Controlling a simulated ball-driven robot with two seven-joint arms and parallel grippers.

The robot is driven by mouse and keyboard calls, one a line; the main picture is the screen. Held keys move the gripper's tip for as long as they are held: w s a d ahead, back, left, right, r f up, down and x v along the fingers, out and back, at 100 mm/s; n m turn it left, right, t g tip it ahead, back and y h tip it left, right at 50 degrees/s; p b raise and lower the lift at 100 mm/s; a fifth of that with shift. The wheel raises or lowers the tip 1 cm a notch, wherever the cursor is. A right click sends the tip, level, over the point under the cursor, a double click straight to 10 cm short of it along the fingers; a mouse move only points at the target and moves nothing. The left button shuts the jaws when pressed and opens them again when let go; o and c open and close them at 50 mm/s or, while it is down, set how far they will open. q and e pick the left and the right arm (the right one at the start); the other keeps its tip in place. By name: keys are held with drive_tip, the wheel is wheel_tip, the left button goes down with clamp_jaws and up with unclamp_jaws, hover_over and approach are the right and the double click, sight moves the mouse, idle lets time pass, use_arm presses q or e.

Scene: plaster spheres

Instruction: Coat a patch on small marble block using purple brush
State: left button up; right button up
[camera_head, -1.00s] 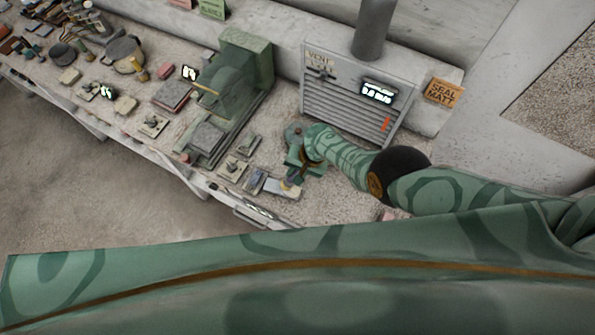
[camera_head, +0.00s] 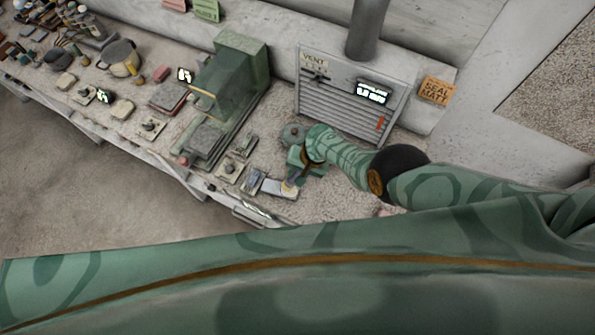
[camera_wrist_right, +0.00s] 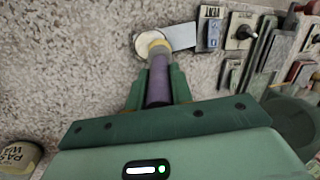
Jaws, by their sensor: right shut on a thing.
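My right gripper (camera_head: 297,172) is low over the bench at its near edge. In the right wrist view the gripper (camera_wrist_right: 156,88) is shut on the purple brush (camera_wrist_right: 158,78), whose yellowish collar (camera_wrist_right: 157,45) points away from the wrist. The brush end is over or against the left end of a small pale grey block (camera_wrist_right: 181,37); I cannot tell if it touches. A whitish round area (camera_wrist_right: 145,42) shows there, and I cannot tell if it is bristles or coating. The block also shows in the head view (camera_head: 284,190). My left gripper is not in view.
Small plates with knobs (camera_head: 233,168) lie left of the gripper. A green machine (camera_head: 230,75) stands behind them. A louvred vent box (camera_head: 350,90) is behind my arm. A labelled pot (camera_wrist_right: 18,158) stands at lower left in the wrist view.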

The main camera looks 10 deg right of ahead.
drive_tip(key=shift+f+b, duration=0.3)
drive_tip(key=shift+f, duration=0.05)
drive_tip(key=shift+r, duration=0.1)
drive_tip(key=shift+s+d+r+p, duration=0.1)
drive_tip(key=shift+s+d+p, duration=0.05)
drive_tip(key=shift+d+p, duration=0.25)
drive_tip(key=shift+s+d, duration=0.1)
drive_tip(key=shift+d, duration=0.1)
drive_tip(key=shift+w+a+b, duration=0.3)
drive_tip(key=shift+a+b, duration=0.1)
drive_tip(key=shift+a, duration=0.25)
drive_tip(key=shift+w+a+b, duration=0.25)
drive_tip(key=shift+a+b, duration=0.15)
drive_tip(key=shift+a, duration=0.2)
drive_tip(key=shift+s+d+p, duration=0.3)
drive_tip(key=shift+d+p, duration=0.3)
drive_tip(key=shift+d, duration=0.05)
drive_tip(key=shift+s+d, duration=0.25)
drive_tip(key=shift+d, duration=0.4)
